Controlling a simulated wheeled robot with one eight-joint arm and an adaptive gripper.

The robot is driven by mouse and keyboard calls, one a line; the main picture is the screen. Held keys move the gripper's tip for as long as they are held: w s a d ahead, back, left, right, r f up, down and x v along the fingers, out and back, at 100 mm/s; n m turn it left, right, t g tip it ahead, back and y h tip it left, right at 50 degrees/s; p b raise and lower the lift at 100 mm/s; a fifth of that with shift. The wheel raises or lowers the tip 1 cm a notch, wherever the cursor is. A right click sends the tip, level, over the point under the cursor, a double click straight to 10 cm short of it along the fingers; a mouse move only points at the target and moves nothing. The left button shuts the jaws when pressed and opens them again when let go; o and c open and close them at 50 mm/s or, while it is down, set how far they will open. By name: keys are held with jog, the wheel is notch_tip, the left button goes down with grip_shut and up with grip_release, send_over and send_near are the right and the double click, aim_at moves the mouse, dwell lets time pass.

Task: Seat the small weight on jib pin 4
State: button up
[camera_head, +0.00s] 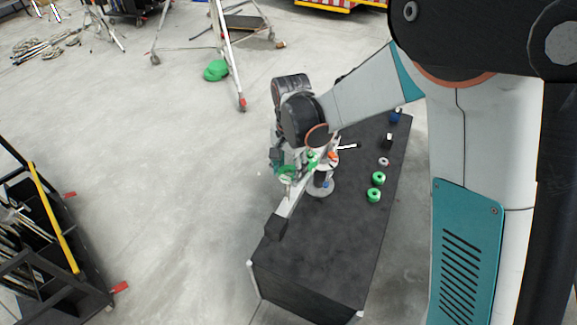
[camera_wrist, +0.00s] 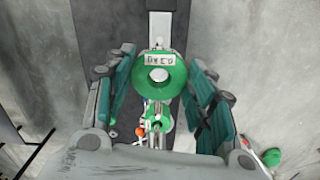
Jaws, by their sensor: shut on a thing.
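My gripper (camera_head: 284,178) is over the pale jib beam (camera_head: 296,192) on the black bench. In the wrist view its two teal-padded fingers (camera_wrist: 160,85) stand on either side of a green weight (camera_wrist: 172,82), a ring with a pale centre, and are shut on it. The weight lies in line with the jib beam (camera_wrist: 160,27). I cannot tell whether it is on a pin or above one; the pins and their numbers are hidden. The crane's grey round base (camera_head: 321,188) stands on the bench.
Two green weights (camera_head: 378,178) (camera_head: 374,195), a small grey ring (camera_head: 384,162), a black piece (camera_head: 388,140) and a blue piece (camera_head: 396,115) line the bench's right side. A dark block (camera_head: 275,227) hangs at the jib's near end. The bench front (camera_head: 325,262) is clear.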

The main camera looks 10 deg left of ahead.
aim_at(288, 203)
jog(key=shift+f+b, duration=0.5)
jog(key=shift+f, duration=0.7)
jog(key=shift+s+a+f+b, duration=0.1)
jog(key=shift+s+f+b, duration=0.05)
jog(key=shift+f+b, duration=2.25)
jog(key=shift+s+f+b, duration=0.15)
jog(key=shift+f+b, duration=1.9)
jog(key=shift+f, duration=0.55)
jog(key=o, duration=1.4)
jog(key=r, duration=1.2)
jog(key=shift+w, duration=0.3)
